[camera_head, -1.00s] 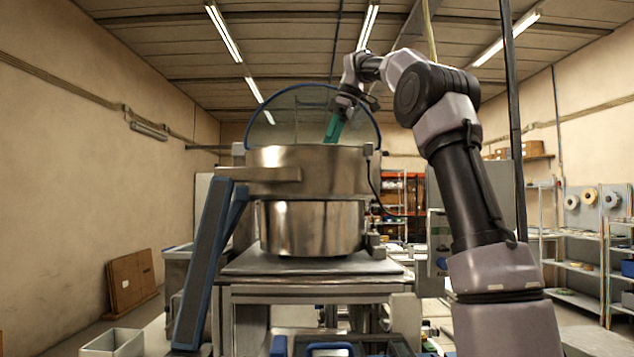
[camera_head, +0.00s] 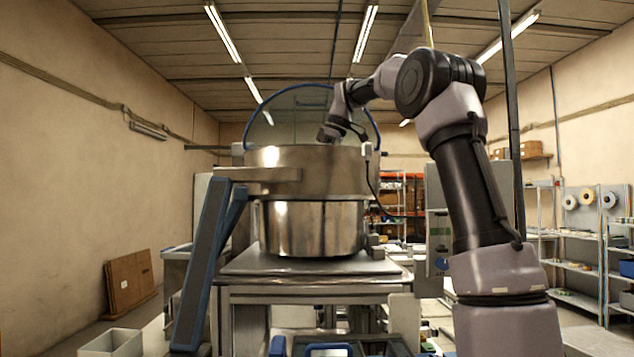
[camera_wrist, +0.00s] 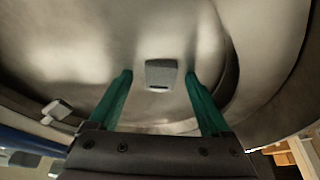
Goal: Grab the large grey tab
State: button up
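In the wrist view a grey tab (camera_wrist: 162,74) stands on the metal inside of the bowl. It lies between and a little beyond the tips of my gripper (camera_wrist: 159,75). The two green fingers are spread wide and touch nothing that I can see. The gripper's fingers are hidden behind the rim there.
A clear guard with a blue edge (camera_head: 373,124) rises behind the bowl. A blue-edged grey panel (camera_head: 203,262) leans at the machine's left. Shelves with reels (camera_head: 570,202) stand far right. The bowl wall curves close around the gripper.

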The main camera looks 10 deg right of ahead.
grip_shut()
jog(key=shift+r, duration=0.1)
